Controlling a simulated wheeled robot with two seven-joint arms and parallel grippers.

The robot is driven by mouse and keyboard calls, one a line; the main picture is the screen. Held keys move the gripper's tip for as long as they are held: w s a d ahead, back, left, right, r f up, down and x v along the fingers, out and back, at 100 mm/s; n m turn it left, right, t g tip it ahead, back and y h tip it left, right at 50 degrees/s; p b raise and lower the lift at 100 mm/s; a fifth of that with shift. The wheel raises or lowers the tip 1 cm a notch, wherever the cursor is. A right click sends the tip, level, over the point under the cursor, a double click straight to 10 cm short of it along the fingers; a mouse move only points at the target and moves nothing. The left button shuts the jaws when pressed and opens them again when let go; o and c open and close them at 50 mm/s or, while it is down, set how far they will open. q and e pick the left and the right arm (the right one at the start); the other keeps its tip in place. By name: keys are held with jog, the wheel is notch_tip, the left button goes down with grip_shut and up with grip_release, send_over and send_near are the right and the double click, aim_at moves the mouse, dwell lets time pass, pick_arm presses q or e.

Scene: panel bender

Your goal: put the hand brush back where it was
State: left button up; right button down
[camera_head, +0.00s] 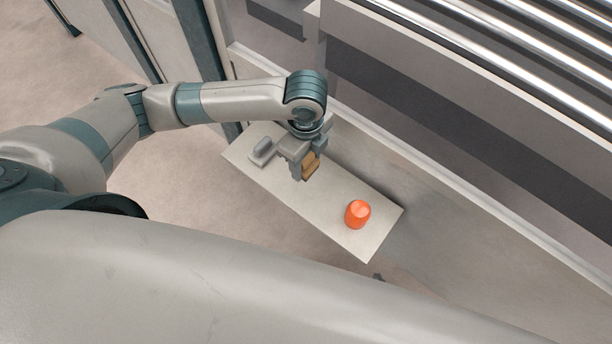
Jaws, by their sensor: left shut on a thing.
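My left gripper (303,167) reaches in from the left and points down over a narrow light shelf (335,222). It is shut on a tan-brown block-like thing, which I take for the hand brush (312,165). The jaws and wrist hide part of the brush. I cannot tell whether its lower end touches the shelf or hangs just above it. My right gripper is not in view.
An orange, rounded cup-like thing (358,214) stands near the shelf's right end. A small grey thing (263,150) lies near its left end. Bare shelf shows between the brush and the orange thing. The machine with metal rollers (520,50) rises behind.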

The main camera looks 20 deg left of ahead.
aim_at(306, 170)
pick_arm(q)
jog(key=shift+f, duration=2.1)
jog(key=shift+f, duration=1.85)
jog(key=o, duration=0.9)
notch_tip(306, 170, up, 12)
